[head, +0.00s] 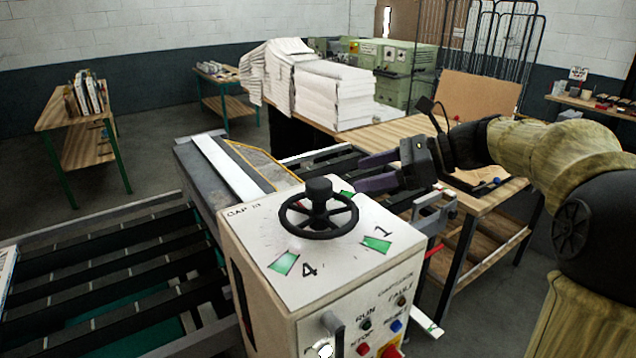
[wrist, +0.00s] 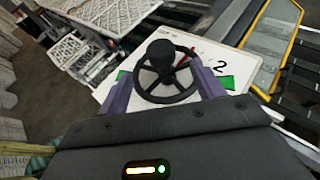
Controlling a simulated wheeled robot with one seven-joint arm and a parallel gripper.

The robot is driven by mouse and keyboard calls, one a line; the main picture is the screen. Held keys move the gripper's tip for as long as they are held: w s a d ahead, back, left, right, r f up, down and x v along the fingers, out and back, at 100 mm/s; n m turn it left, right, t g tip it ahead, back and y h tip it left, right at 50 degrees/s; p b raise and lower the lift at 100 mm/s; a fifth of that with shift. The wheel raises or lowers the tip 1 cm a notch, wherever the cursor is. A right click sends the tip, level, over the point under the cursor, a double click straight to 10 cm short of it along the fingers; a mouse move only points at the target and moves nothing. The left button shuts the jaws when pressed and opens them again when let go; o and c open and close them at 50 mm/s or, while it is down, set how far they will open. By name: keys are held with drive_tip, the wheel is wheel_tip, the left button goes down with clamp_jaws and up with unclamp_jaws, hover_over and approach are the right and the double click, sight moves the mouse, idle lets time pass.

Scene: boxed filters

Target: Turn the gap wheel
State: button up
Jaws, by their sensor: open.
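The gap wheel (head: 345,228) is a black spoked handwheel with a raised central knob (head: 319,190). It lies flat on top of a white control box (head: 240,222). Green marks and the numbers 4 (head: 309,270) and 1 (head: 380,232) surround it; the wrist view shows a 2 (wrist: 221,69) and a short red mark by the rim. My gripper (head: 362,172) is open and empty, to the right of and behind the wheel in the head view. In the wrist view the wheel (wrist: 167,98) appears between the purple fingers (wrist: 158,74), with no clear contact.
The box front carries several buttons (head: 365,323) and a dark handle (head: 335,326). A roller conveyor (head: 110,260) lies to the left. A yellow-edged machine plate (head: 258,165) is behind the wheel. A wooden bench (head: 405,128) with paper stacks (head: 335,95) stands farther back.

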sight(327, 184)
drive_tip(key=p+x, duration=0.2)
drive_tip(key=x, duration=0.7)
drive_tip(key=shift+a+f, duration=0.1)
drive_tip(key=shift+a, duration=0.15)
drive_tip(key=shift+w+a+f, duration=0.15)
drive_tip(key=shift+a+f, duration=0.1)
drive_tip(key=shift+a, duration=0.15)
drive_tip(key=c, duration=1.4)
drive_tip(key=shift+o, duration=0.2)
drive_tip(key=shift+r, duration=0.1)
